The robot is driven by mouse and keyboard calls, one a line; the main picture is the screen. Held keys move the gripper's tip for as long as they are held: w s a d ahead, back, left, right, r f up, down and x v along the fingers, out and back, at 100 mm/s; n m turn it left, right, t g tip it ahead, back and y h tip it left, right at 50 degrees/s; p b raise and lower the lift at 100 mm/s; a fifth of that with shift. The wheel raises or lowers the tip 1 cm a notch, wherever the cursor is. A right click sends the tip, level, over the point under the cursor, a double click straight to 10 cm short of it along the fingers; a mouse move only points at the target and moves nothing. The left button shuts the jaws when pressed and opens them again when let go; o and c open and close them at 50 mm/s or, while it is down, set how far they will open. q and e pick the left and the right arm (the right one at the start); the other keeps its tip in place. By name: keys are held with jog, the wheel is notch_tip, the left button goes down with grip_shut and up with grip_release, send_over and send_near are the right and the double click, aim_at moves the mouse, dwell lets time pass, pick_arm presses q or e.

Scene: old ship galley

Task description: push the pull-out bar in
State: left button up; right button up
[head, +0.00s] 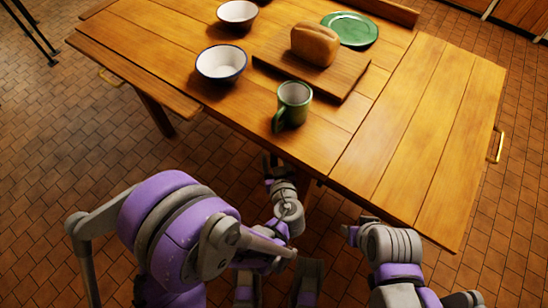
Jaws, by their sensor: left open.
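A wooden table (330,155) fills the upper middle of the head view. I cannot clearly pick out the pull-out bar; the space under the tabletop is mostly hidden. A short piece of brown wood (309,190) shows below the near edge, and I cannot tell whether it is a leg or the bar. My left gripper (270,163) is open, just below the table's near edge, its fingertips close to or partly under it. My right gripper (348,233) is below the near edge, farther right, and its jaws are not clear.
The table's right panel (430,130) has a brass handle (500,146). A green mug (293,103) stands near the front edge. Behind it are white bowls (221,64), a bread loaf (315,44) on a board (343,84), and a green plate (350,28).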

pick_arm(q)
jog(key=shift+w+f, duration=0.1)
jog(key=shift+w, duration=0.15)
grip_shut()
dwell(1.4)
